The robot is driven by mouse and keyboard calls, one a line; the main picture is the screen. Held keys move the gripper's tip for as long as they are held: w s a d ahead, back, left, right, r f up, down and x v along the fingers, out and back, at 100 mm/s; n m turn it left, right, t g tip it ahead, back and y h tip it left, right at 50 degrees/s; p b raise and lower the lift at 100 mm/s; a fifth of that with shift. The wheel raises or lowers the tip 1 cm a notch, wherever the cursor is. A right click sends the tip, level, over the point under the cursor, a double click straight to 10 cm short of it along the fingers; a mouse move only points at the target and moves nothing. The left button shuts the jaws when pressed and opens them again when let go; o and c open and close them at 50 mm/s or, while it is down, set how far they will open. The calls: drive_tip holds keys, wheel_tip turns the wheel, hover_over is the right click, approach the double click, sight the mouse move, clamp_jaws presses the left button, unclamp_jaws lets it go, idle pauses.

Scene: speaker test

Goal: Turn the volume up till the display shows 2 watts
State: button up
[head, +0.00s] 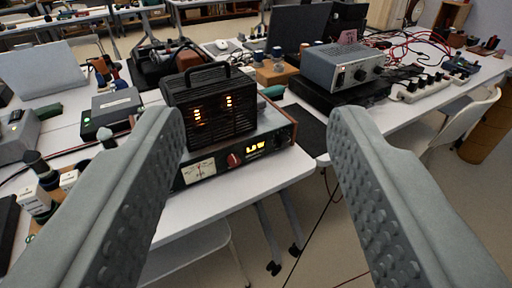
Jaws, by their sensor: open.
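A low dark amplifier (222,172) with wooden side panels sits at the front edge of the white table. Its front bears a pale needle meter (199,171), a red knob (234,160) and a lit yellow display (257,147). The display shows small digits and a W; I cannot read the digits surely. Darker controls sit to its right. My gripper (256,122) is open and empty, with one grey finger on each side of the picture. The red knob shows between the fingers, apart from both. The left finger hides the amplifier's left end.
A black box (212,105) with a handle and glowing orange lights stands on the amplifier. A grey instrument (343,67) stands on black equipment at right. Small devices crowd the left. A white chair (462,125) stands at right; open floor lies before the table.

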drive_tip(key=w+d+f+n, duration=0.1)
drive_tip(key=w+d+f, duration=0.2)
drive_tip(key=w, duration=0.4)
drive_tip(key=w+d+f+n+t, duration=0.1)
drive_tip(key=w+d+f, duration=0.3)
drive_tip(key=w, duration=0.2)
drive_tip(key=w+d+f+n, duration=0.1)
drive_tip(key=w+d+f, duration=0.2)
drive_tip(key=w, duration=0.4)
drive_tip(key=n+g+y, duration=0.3)
drive_tip(key=y, duration=0.6)
approach(286, 144)
drive_tip(key=x, duration=0.8)
drive_tip(key=shift+w+a, duration=0.1)
drive_tip(key=shift+w, duration=0.1)
